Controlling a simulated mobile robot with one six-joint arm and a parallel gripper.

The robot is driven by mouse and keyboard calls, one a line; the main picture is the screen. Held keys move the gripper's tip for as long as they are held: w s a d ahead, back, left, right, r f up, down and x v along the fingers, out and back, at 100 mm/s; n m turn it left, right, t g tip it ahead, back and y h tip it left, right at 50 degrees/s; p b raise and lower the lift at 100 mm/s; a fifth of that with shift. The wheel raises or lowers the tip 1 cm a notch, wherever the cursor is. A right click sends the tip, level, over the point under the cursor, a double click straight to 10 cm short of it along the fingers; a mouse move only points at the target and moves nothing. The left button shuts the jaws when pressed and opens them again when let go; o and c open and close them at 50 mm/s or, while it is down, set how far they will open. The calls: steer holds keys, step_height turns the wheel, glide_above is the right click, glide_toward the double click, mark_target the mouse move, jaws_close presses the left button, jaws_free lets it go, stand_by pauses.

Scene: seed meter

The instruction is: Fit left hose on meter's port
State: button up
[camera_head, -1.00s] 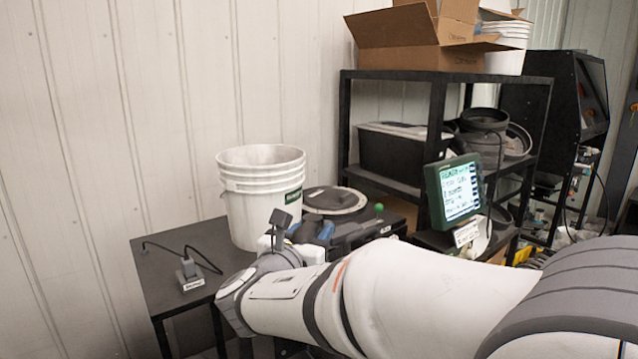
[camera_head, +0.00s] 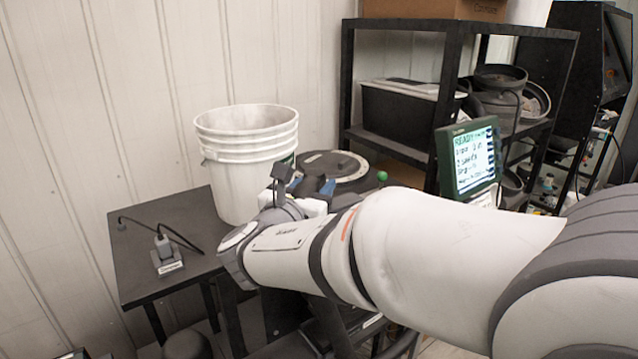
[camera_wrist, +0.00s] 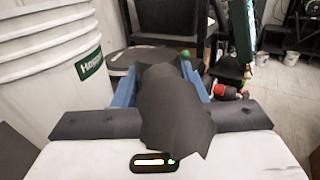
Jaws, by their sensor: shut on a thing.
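My gripper (camera_wrist: 160,88) has two blue fingers. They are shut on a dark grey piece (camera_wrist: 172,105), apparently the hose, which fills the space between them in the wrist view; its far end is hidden. In the head view the blue fingers (camera_head: 312,186) show just beyond my wrist, right of the white bucket. A round black housing with a pale ring (camera_head: 343,161), possibly the meter, sits just behind them. I cannot make out a port or tell whether the held piece touches anything.
A stacked white bucket (camera_head: 245,165) stands close on the left. A small cabled device (camera_head: 166,254) sits on the dark table (camera_head: 140,264). A green knob (camera_head: 382,176) is near the housing.

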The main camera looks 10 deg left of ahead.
steer(key=shift+s+f+b, duration=0.15)
steer(key=shift+f+b, duration=0.25)
steer(key=shift+f, duration=0.35)
steer(key=shift+f+b, duration=2.25)
steer(key=shift+f, duration=0.55)
steer(key=shift+s, duration=0.1)
steer(key=shift+f+b, duration=0.5)
steer(key=o, duration=1.2)
steer(key=s, duration=0.2)
steer(key=s+a+b, duration=0.1)
steer(key=s, duration=0.4)
steer(key=shift+s+a, duration=0.15)
steer(key=shift+s, duration=0.2)
